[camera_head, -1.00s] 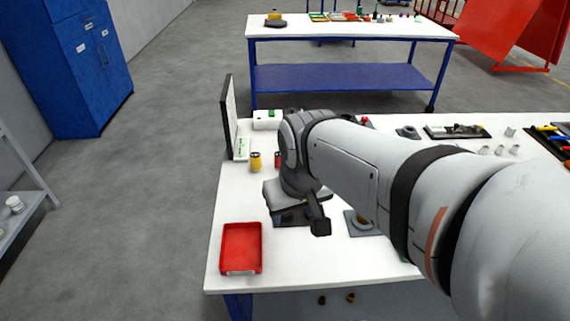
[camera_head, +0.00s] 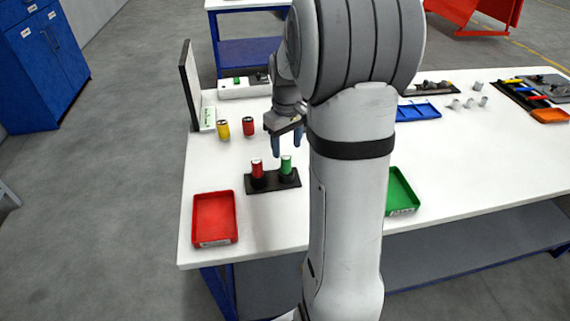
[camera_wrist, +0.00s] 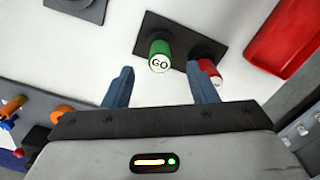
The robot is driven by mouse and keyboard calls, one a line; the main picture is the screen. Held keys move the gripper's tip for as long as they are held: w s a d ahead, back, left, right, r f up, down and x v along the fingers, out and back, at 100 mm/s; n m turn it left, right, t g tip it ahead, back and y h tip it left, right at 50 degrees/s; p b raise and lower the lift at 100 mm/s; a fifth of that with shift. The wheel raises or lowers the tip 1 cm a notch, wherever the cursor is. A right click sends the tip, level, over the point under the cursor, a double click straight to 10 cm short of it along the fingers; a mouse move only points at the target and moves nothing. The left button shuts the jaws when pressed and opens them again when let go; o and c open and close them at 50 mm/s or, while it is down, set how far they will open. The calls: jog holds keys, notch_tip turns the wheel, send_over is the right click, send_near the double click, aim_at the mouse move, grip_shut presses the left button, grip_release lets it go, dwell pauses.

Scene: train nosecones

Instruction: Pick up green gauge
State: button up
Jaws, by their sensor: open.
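The green gauge (camera_head: 286,165) stands upright in a black holder (camera_head: 262,187) on the white table. In the wrist view the green gauge (camera_wrist: 160,56) shows a white end marked "GO", ahead of and between my fingers. The red gauge (camera_head: 257,169) stands beside it in the same holder, and it also shows in the wrist view (camera_wrist: 208,69). My gripper (camera_head: 286,145) is open and empty, pointing down just above and behind the green gauge. Its blue-grey fingers (camera_wrist: 160,88) are apart from both gauges.
A red tray (camera_head: 215,240) lies at the front left and a green tray (camera_head: 400,207) to the right, partly behind my arm. Yellow (camera_head: 223,127) and red (camera_head: 249,126) cylinders stand behind the holder, near an upright board (camera_head: 187,85). A blue tray (camera_head: 418,117) lies further back.

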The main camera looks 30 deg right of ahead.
aim_at(286, 156)
jog(key=f, duration=0.6)
jog(key=shift+w+f+p, duration=0.2)
jog(key=shift+f+p, duration=0.1)
jog(key=shift+f, duration=0.05)
jog(key=shift+c, duration=0.5)
jog(key=c, duration=1)
